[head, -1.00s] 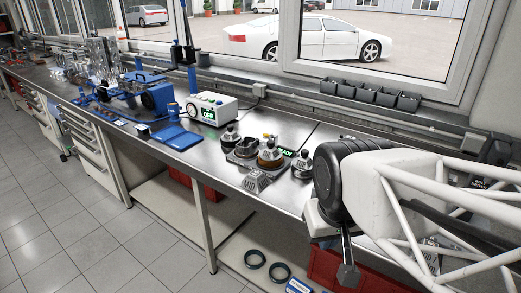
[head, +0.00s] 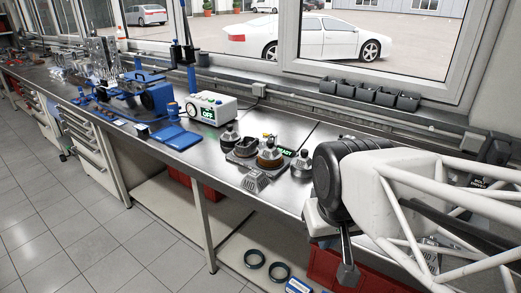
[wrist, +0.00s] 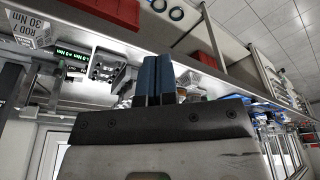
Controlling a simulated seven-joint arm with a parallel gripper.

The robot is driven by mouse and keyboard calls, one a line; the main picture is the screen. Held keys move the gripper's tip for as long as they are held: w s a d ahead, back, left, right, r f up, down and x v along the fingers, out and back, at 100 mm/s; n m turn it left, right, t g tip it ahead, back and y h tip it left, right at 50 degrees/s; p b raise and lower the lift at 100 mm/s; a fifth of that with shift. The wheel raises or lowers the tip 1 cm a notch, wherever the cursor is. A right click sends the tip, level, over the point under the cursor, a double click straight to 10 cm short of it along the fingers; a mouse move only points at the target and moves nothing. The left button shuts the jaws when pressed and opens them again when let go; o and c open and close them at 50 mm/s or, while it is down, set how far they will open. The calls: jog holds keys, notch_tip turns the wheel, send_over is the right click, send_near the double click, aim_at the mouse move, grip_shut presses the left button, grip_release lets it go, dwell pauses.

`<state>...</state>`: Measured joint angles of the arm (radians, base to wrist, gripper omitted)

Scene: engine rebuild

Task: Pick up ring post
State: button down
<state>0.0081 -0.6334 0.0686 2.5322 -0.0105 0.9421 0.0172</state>
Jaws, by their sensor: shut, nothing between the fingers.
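A cluster of small fixtures (head: 266,158) stands near the front edge of the steel bench in the head view, with a green READY display (head: 286,151) beside it. It includes dark round pieces and a brown round base with a small post on top. I cannot tell for sure which piece is the ring post. My gripper (head: 348,274) hangs to the right of the cluster, in front of the bench edge, apart from it. In the wrist view its blue fingers (wrist: 153,80) are together with nothing between them.
A white box with a green display (head: 212,108) and a blue tray (head: 174,137) stand left of the cluster. Dark bins (head: 372,94) line the window side. A red crate (head: 328,266) and black rings (head: 279,271) are on the lower shelf. Bare bench lies between the white box and the fixtures.

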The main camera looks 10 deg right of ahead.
jog(key=c, duration=1.8)
grip_release()
jog(key=o, duration=1.1)
jog(key=shift+w, duration=0.1)
jog(key=w+a+m+y, duration=0.2)
jog(key=w+m+y, duration=0.35)
jog(key=w, duration=0.85)
jog(key=w+a+m+y, duration=0.2)
jog(key=w+m, duration=0.6)
jog(key=w, duration=0.5)
jog(key=w+d+f+m+t, duration=0.2)
jog(key=w+d+f+m, duration=0.1)
jog(key=w, duration=0.5)
jog(key=w+d+f+m+t+y, duration=0.1)
jog(key=w+d+f+m+t, duration=0.1)
jog(key=w+m, duration=0.4)
jog(key=w+d+f+m+t+y, duration=0.1)
jog(key=w+d+f+m+t, duration=0.2)
jog(key=w, duration=0.7)
jog(key=d+f+m, duration=0.1)
jog(key=d, duration=0.1)
jog(key=shift+w+d+f, duration=0.15)
jog(key=shift+w+d, duration=0.2)
jog(key=shift+w, duration=0.05)
jog(key=shift+a+y, duration=0.1)
jog(key=shift+y, duration=0.15)
